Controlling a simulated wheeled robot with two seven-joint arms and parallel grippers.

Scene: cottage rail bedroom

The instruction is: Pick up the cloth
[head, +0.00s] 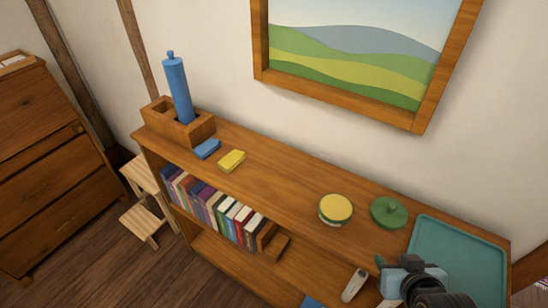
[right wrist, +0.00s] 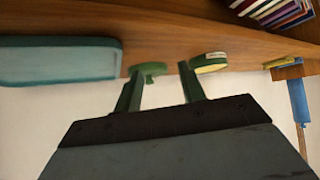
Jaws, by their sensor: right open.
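I cannot tell for sure which thing is the cloth. A small flat blue piece (head: 207,148) and a small yellow block (head: 231,160) lie on the shelf top in the head view, left of its middle. The yellow block also shows at the right of the right wrist view (right wrist: 283,62). My right gripper (head: 368,288) is open and empty at the bottom right of the head view, in front of the shelf and well away from both pieces. Its two fingers also show in the right wrist view (right wrist: 160,72). My left gripper is not in view.
The wooden shelf (head: 290,178) holds a teal tray (head: 455,255), a green lid (head: 389,213), a yellow-topped round tin (head: 335,209) and a wooden box (head: 200,128) with a blue cylinder (head: 177,90). Books (head: 215,210) stand below. A step stool (head: 140,220) is left of the shelf.

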